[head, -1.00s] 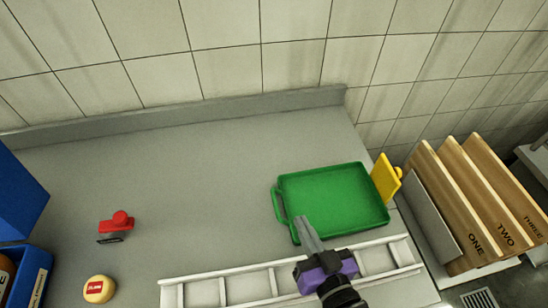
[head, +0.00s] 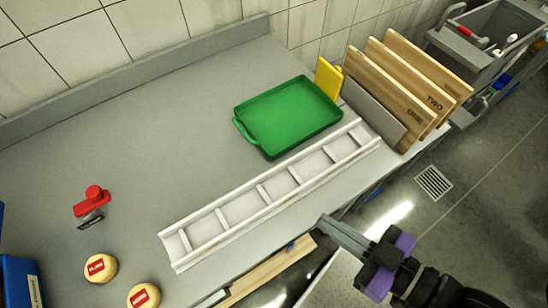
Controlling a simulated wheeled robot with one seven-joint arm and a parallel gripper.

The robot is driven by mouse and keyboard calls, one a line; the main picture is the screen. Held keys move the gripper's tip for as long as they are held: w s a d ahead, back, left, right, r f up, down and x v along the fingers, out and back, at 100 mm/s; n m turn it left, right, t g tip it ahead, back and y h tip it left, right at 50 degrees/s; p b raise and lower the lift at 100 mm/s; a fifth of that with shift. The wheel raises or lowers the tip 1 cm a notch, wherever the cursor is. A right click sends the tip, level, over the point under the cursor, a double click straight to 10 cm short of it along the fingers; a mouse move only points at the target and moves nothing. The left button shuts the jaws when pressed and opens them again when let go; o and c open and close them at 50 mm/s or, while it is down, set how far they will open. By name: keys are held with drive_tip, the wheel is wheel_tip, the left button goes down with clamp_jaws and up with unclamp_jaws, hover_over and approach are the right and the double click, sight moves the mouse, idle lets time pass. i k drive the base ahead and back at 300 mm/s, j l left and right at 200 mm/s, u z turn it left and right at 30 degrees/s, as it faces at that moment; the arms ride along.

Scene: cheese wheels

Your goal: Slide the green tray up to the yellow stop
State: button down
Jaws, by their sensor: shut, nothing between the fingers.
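The green tray (head: 290,116) lies flat and empty on the grey counter, its handle at its left end. The yellow stop (head: 327,80) stands upright at the tray's far right end. The tray's edge looks to be against the stop or very close to it; I cannot tell if they touch. My gripper (head: 324,223) is shut and empty. It shows beyond the counter's front edge, well clear of the tray.
A white ladder-like rack (head: 270,193) lies in front of the tray. Wooden boards (head: 393,88) stand at the right end. A red-handled stamp (head: 93,200) and two cheese wheels (head: 100,268) are at left. The counter's middle is clear.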

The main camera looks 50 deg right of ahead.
sight(280, 119)
drive_tip(key=l+u, duration=0.4)
drive_tip(key=k+l+u, duration=0.1)
drive_tip(key=u, duration=0.25)
drive_tip(key=k+l+u, duration=0.1)
drive_tip(key=l+u, duration=0.3)
drive_tip(key=k+l, duration=0.15)
